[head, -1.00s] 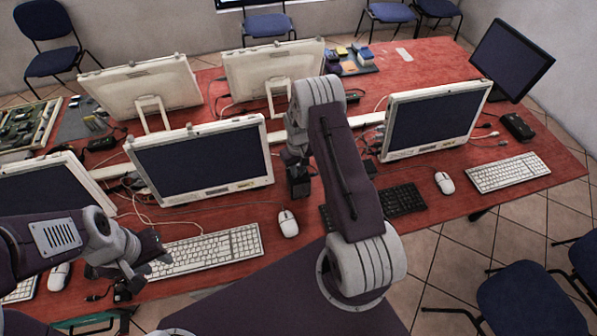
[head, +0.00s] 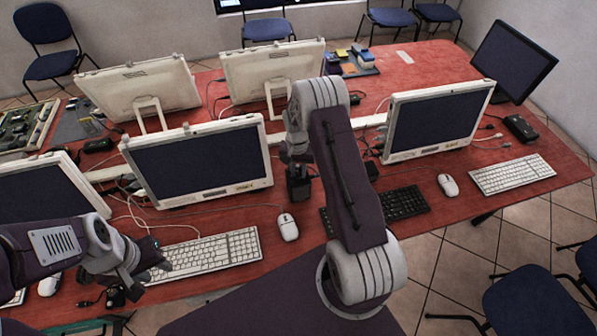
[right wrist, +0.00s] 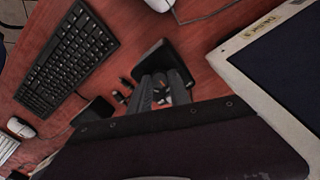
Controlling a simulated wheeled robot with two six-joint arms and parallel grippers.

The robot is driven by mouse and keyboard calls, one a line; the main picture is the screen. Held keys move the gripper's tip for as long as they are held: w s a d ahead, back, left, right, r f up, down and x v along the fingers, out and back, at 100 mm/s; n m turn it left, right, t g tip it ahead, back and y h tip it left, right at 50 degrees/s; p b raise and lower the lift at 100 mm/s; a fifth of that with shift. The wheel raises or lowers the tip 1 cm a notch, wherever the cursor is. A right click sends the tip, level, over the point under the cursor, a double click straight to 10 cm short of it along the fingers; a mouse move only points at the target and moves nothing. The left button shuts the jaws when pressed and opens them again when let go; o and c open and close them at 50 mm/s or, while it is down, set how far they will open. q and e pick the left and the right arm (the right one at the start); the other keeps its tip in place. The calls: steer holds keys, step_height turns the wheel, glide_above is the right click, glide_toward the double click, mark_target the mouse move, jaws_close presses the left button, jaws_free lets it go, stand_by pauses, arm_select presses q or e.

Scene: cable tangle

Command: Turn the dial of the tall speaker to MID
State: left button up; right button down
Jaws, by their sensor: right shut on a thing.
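The tall speaker (head: 298,190) is a dark upright box on the red table, right of the middle-left monitor. In the right wrist view its dark top (right wrist: 152,56) shows just beyond the fingers. My right gripper (head: 296,158) is directly over the speaker, pointing down. In the right wrist view my right gripper (right wrist: 162,88) is shut on a small part at the speaker's top, apparently the dial. The dial and its markings are hidden by the fingers, so its setting is unreadable. My left gripper (head: 150,272) hangs over the left end of a white keyboard, away from the speaker; its jaw gap is unclear.
The middle-left monitor (head: 200,162) stands close left of the speaker. A white mouse (head: 288,227) and white keyboard (head: 210,252) lie in front. A black keyboard (head: 405,203) lies to the right, partly behind my right arm. Another monitor (head: 437,118) stands further right. Cables run between the monitors.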

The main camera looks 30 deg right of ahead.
mark_target(298, 174)
stand_by(0.3)
steer(key=c, duration=1.2)
jaws_free()
step_height(298, 174, up, 9)
steer(key=b, duration=0.1)
steer(key=shift+b, duration=0.4)
steer(key=shift+a, duration=0.1)
